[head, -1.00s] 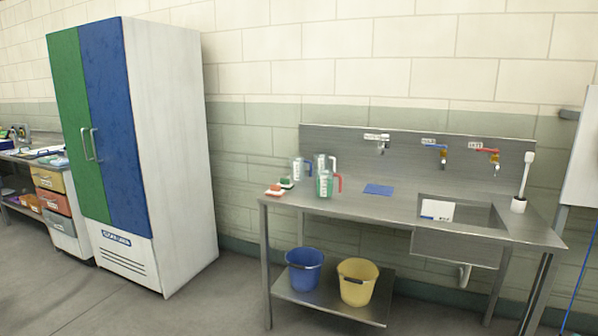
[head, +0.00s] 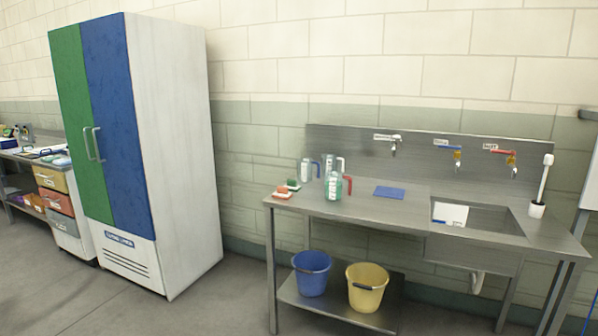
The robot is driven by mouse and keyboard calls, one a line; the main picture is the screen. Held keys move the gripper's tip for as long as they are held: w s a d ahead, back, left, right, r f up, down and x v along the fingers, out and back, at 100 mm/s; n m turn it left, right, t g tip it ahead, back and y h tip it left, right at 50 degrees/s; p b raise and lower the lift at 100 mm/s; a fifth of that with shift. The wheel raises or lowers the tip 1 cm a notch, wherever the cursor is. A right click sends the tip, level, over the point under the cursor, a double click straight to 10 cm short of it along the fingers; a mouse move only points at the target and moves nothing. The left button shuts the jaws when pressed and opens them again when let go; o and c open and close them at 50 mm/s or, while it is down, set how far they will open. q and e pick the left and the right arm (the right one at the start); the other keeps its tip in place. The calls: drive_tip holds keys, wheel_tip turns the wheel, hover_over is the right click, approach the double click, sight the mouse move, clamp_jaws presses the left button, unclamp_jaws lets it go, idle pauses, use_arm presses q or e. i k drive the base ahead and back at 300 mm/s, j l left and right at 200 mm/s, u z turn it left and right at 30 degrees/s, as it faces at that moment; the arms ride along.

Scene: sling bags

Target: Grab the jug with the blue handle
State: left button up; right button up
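The jug with the blue handle (head: 307,171) stands upright at the left back of the steel sink table. It is clear, and its blue handle (head: 317,168) is on its right side. A jug with a red handle (head: 333,187), holding something greenish, stands in front and to the right of it. A third clear jug with a pale handle (head: 328,165) stands behind the red-handled one and is partly hidden. Neither of my grippers shows in the head view.
The steel table (head: 400,210) has a sink (head: 470,214) at right, a blue cloth (head: 389,192) and brushes (head: 283,192) at left. A blue bucket (head: 312,274) and a yellow bucket (head: 368,289) sit on its lower shelf. A tall cabinet (head: 175,150) stands left; the floor between is clear.

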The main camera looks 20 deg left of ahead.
sight(304, 166)
drive_tip(key=i+j+u, duration=0.15)
drive_tip(key=i+j, duration=0.2)
drive_tip(key=i+j+u, duration=0.15)
drive_tip(key=i+j, duration=0.2)
drive_tip(key=i+j+u, duration=0.15)
drive_tip(key=i, duration=0.4)
drive_tip(key=i+j+u, duration=0.15)
drive_tip(key=i+j, duration=0.2)
drive_tip(key=i, duration=0.05)
